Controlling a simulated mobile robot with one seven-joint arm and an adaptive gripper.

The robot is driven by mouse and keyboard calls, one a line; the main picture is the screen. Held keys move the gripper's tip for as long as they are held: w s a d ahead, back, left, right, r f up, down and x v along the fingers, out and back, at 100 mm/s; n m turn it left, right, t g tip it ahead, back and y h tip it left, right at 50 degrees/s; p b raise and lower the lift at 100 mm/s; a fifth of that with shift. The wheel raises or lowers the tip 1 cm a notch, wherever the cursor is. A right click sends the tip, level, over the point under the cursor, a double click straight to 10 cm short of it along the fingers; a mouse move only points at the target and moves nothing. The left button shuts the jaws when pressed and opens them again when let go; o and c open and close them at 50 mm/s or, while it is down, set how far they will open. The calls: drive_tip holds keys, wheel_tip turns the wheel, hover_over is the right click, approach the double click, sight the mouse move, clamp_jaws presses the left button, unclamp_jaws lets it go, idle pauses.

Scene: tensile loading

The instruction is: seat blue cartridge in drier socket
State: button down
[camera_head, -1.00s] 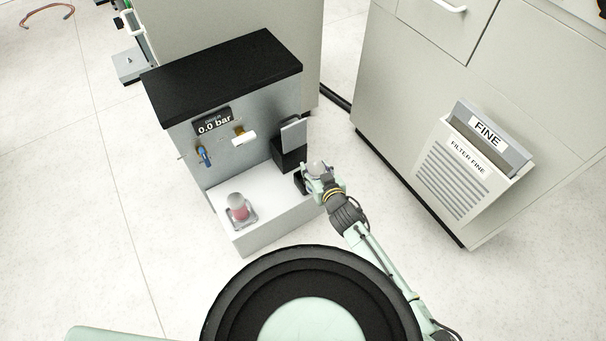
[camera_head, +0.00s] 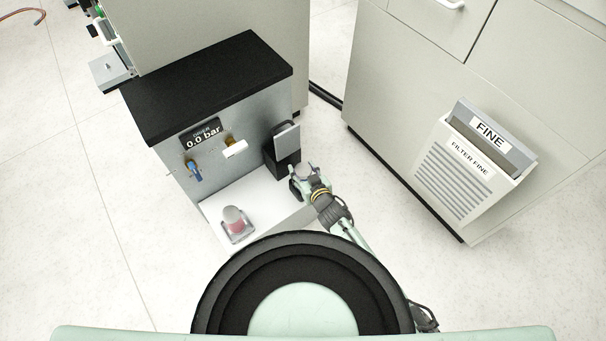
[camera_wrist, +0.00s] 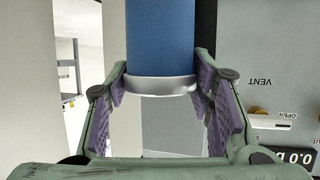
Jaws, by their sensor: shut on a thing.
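The blue cartridge (camera_wrist: 160,38) fills the top middle of the wrist view, with a pale metallic band (camera_wrist: 161,86) at its near end. My gripper (camera_wrist: 161,92) is shut on it there, with purple pads on both sides. In the head view my gripper (camera_head: 304,178) is at the right end of the drier's white ledge (camera_head: 272,203), close to a black block with a grey plate (camera_head: 284,148). The cartridge's blue body does not show clearly in the head view. I cannot make out the socket opening.
The drier cabinet (camera_head: 170,143) has a black top, a 0.0 bar display (camera_head: 201,135), a blue-handled valve (camera_head: 194,170) and a white-handled valve (camera_head: 235,149). A clear cup with pink contents (camera_head: 236,220) stands on the ledge's left. A FILTER FINE holder (camera_head: 468,165) hangs at right.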

drive_tip(key=shift+f, duration=1.2)
drive_tip(key=shift+f, duration=0.1)
drive_tip(key=c, duration=0.8)
unclamp_jaws()
drive_tip(key=shift+o, duration=0.2)
